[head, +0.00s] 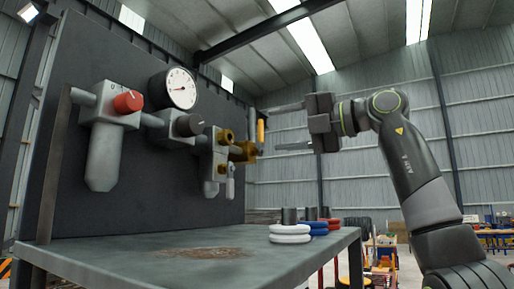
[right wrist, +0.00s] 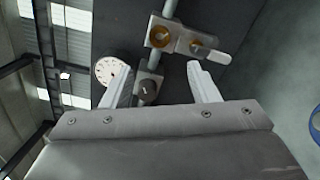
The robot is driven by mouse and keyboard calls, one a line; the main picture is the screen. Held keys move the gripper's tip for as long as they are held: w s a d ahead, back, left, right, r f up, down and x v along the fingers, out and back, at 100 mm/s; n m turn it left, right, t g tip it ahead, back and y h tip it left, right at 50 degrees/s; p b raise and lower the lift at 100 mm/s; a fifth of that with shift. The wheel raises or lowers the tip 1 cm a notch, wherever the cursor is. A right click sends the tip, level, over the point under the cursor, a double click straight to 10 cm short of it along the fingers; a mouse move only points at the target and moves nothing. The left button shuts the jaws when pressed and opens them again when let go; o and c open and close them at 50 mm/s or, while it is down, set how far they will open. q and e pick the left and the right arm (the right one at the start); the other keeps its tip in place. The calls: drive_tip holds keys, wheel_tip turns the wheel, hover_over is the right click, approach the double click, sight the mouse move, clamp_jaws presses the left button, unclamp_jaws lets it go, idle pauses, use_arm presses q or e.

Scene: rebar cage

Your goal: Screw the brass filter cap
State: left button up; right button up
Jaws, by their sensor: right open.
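Brass parts show on the grey filter block (head: 215,155) at the right end of the wall-mounted pipe row. One brass fitting (head: 243,151) sticks out toward the right; I cannot tell for sure which brass part is the cap. My left gripper is not in view.
A round gauge (head: 180,88), a red knob (head: 128,101) and a grey valve (head: 185,124) sit along the pipe on the dark panel (head: 130,60). A yellow-handled part (head: 261,131) stands close to my right fingers. White and blue rings (head: 290,233) lie on the bench (head: 150,255) below.

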drive_tip(key=b+v, duration=0.1)
drive_tip(key=v, duration=0.4)
idle(0.6)
